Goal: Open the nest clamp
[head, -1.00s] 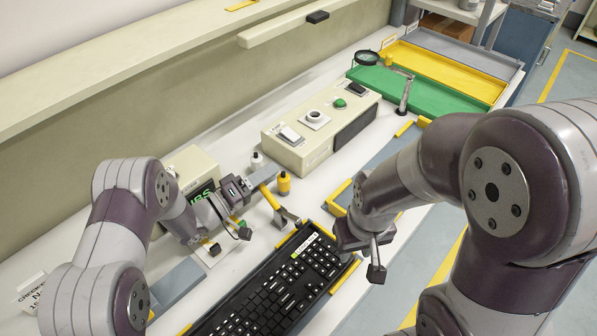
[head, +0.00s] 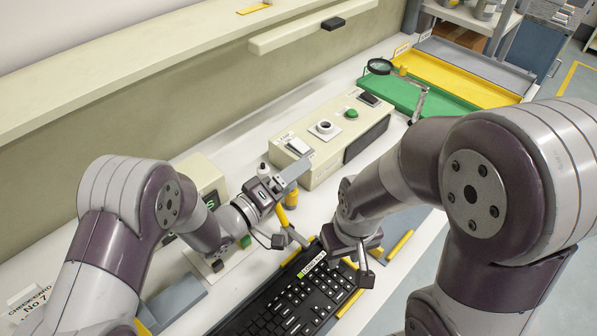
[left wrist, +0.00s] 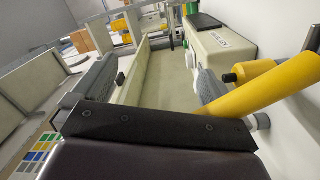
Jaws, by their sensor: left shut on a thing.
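The nest clamp has a yellow handle (head: 282,216) above a metal bracket at the far end of the black keyboard (head: 296,303). My left gripper (head: 289,178) is at the handle's upper end and is shut on it. The fingers partly hide the handle. In the left wrist view the yellow handle (left wrist: 262,91) crosses large at the right, beside a grey finger. My right gripper (head: 360,262) hangs over the right edge of the keyboard, near its far end. Its fingertips are partly hidden, so its opening is unclear.
A cream control box (head: 325,140) with a green button stands behind the clamp. Yellow and green trays (head: 455,80) lie at the back right. A magnifier (head: 380,67) stands by them.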

